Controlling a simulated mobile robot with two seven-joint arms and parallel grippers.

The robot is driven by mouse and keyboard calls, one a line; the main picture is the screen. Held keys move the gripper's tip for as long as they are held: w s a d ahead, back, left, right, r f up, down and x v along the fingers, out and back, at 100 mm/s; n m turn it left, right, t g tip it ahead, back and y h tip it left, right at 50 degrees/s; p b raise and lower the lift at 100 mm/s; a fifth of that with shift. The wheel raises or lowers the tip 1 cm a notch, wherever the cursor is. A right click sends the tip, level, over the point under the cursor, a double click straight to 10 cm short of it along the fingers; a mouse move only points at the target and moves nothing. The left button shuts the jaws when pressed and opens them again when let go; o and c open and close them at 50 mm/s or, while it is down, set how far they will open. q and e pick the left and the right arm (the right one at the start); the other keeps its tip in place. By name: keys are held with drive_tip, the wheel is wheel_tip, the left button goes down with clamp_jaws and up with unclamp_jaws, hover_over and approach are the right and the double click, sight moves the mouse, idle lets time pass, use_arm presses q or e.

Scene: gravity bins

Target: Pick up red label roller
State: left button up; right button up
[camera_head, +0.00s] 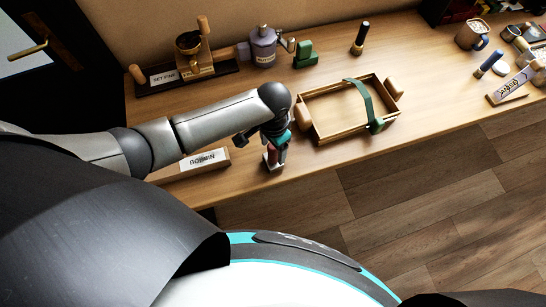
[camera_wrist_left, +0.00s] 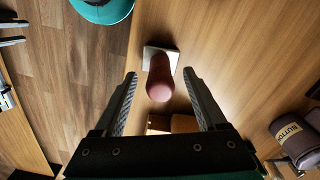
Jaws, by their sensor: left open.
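The red label roller (camera_head: 272,157) stands near the front edge of the wooden table, partly hidden under my left gripper (camera_head: 273,146) in the head view. Whether either finger touches the roller cannot be told from the head view. My right gripper is not in view.
A wooden tray (camera_head: 320,137) with a green handle band lies just right of the gripper. A block labelled BOBBIN (camera_head: 205,160) lies to the left. A purple-grey jar (camera_head: 263,48) and a green item (camera_head: 304,55) stand behind. The wood floor (camera_head: 400,190) lies beyond the table's front edge.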

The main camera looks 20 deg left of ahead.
use_arm(q)
drive_tip(key=shift+f, duration=1.15)
drive_tip(key=shift+c, duration=0.3)
clamp_jaws()
